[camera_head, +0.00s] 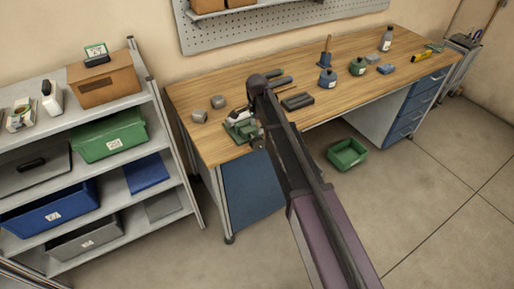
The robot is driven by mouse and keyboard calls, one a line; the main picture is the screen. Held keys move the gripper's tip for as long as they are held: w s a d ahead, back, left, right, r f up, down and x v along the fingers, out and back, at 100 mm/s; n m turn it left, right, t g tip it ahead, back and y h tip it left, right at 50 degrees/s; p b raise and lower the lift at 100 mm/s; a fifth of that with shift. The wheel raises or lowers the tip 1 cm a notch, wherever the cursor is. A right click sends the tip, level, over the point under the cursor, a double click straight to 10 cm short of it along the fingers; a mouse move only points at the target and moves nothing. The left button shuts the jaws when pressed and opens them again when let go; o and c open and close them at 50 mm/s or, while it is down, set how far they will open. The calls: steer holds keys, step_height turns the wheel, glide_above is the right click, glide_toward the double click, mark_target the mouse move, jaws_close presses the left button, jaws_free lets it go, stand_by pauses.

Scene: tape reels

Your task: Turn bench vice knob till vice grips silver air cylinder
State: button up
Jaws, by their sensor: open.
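The green bench vice (233,131) sits near the front left edge of the wooden workbench. The silver air cylinder (237,116) lies at the top of the vice. At this size I cannot tell whether the jaws touch it. My dark arm reaches up from the bottom of the view and bends down beside the vice's right side. My gripper (260,142) is small and partly hidden there, close to the vice's front right side. The vice knob cannot be made out clearly, and I cannot tell whether the gripper touches it.
Two grey reels (209,108) stand left of the vice. Dark blocks (297,101) lie to the right of my arm. Blue and green items (357,67) stand farther right. A green bin (347,153) is on the floor. A loaded shelf rack (165,140) stands left of the bench.

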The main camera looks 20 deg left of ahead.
mark_target(257, 144)
steer(key=shift+f+b, duration=4.9)
steer(key=shift+f, duration=0.35)
jaws_close()
